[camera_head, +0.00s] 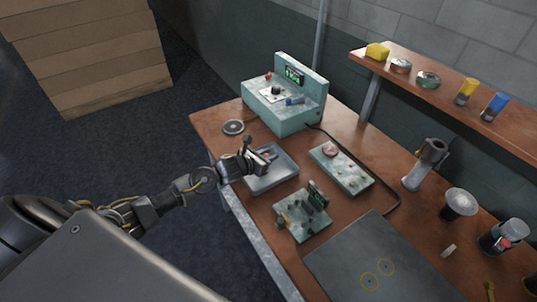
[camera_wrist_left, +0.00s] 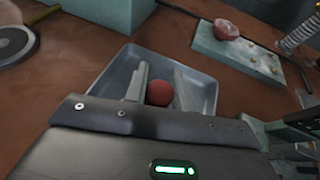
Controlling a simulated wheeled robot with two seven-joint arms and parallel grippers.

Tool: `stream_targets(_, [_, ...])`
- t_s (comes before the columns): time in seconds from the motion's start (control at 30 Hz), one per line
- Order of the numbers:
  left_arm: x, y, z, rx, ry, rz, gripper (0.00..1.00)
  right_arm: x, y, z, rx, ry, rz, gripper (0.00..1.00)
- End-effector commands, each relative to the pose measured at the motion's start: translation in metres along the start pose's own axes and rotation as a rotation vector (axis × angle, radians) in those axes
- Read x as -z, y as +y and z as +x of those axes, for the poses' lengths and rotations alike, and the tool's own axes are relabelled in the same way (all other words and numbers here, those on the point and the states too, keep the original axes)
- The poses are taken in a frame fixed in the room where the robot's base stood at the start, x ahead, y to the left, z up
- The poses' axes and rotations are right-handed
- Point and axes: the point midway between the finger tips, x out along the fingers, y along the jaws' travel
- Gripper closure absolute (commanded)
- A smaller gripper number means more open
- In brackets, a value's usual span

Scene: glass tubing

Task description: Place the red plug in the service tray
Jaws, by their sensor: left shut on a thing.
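The red plug (camera_wrist_left: 159,93) shows as a round red end between the two fingers of my left gripper (camera_wrist_left: 161,86) in the left wrist view. The gripper is shut on it. The service tray (camera_wrist_left: 207,82) is a shallow blue-grey tray directly beyond and around the fingers in that view. In the head view my left gripper (camera_head: 264,157) is over the tray (camera_head: 286,178), near its back left part. The plug is mostly hidden there by the gripper. I cannot tell whether the plug touches the tray floor. My right gripper is not in view.
A green device (camera_head: 295,112) stands behind the tray, with a round disc (camera_head: 233,127) to its left. A green plate (camera_head: 350,178) with a pinkish-red piece and a fixture (camera_head: 302,222) lie to the right and front. A dark mat (camera_head: 345,260) covers the front right.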

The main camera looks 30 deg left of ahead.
Motion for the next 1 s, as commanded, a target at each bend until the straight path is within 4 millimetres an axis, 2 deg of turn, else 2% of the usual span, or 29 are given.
stream_targets(0.17, [0.004,0.000,0.002,0.000,-0.001,0.000,0.97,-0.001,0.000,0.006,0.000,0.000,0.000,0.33])
stream_targets(0.2, [0.003,0.000,0.001,0.000,0.000,0.000,0.71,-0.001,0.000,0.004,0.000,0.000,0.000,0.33])
stream_targets(0.33, [0.003,0.000,0.001,0.000,0.000,0.000,0.54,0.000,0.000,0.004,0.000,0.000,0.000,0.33])
stream_targets(0.73, [-0.001,0.000,-0.003,0.000,0.001,0.000,0.52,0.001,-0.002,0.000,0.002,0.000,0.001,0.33])
stream_targets(0.87, [0.003,0.001,-0.022,0.000,0.001,0.002,0.52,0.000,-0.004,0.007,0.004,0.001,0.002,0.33])
stream_targets(1.0, [0.004,0.000,-0.052,0.002,0.002,0.004,0.52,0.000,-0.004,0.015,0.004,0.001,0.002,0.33])
